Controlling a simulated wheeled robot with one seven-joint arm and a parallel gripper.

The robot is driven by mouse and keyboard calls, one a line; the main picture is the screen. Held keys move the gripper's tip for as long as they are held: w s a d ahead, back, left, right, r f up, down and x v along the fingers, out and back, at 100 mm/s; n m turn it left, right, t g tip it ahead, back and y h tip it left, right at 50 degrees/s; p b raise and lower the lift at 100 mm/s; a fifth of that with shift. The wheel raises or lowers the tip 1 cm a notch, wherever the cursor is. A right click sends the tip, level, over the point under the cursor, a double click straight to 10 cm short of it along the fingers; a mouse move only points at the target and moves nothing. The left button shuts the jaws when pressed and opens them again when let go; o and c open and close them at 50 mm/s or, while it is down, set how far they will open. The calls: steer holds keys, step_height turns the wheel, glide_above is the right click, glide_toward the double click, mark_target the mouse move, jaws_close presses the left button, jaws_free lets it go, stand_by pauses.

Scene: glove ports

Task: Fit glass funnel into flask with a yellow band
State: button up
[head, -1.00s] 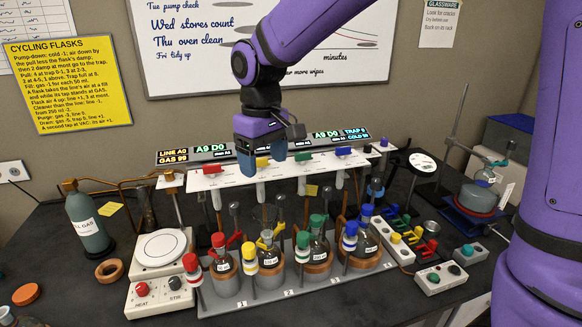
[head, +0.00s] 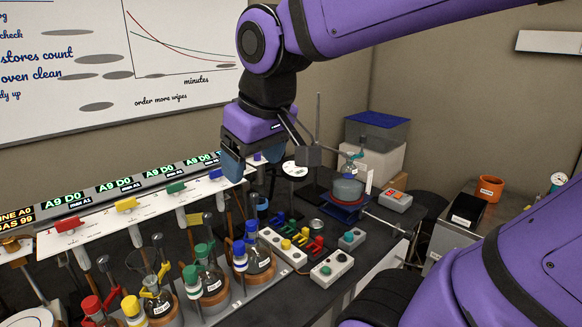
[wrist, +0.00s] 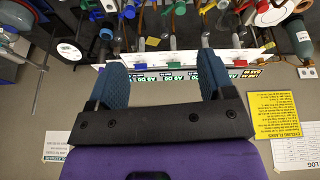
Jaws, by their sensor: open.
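The yellow-band flask (head: 158,306) stands in a brown ring in the rack at the lower left of the head view, with a yellow clip at its neck. A clear cone-shaped outline, apparently the glass funnel (head: 142,262), shows just above its neck; I cannot tell whether its stem is inside. My gripper (head: 251,168) is open, high above the right end of the rack, right of the flask and apart from it. In the wrist view its two blue fingers (wrist: 160,65) are spread with nothing held between them.
A white rail with coloured taps (head: 125,205) runs behind the flasks. Green-banded (head: 212,283) and blue-banded (head: 258,258) flasks stand to the right. Switch boxes (head: 331,268) and a red-and-blue stand (head: 347,190) lie further right. A whiteboard hangs on the back wall.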

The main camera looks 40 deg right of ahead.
steer(key=s+d+m+t, duration=0.1)
steer(key=s+d, duration=0.2)
steer(key=s, duration=0.2)
steer(key=shift+s+f, duration=0.2)
steer(key=shift+f, duration=0.2)
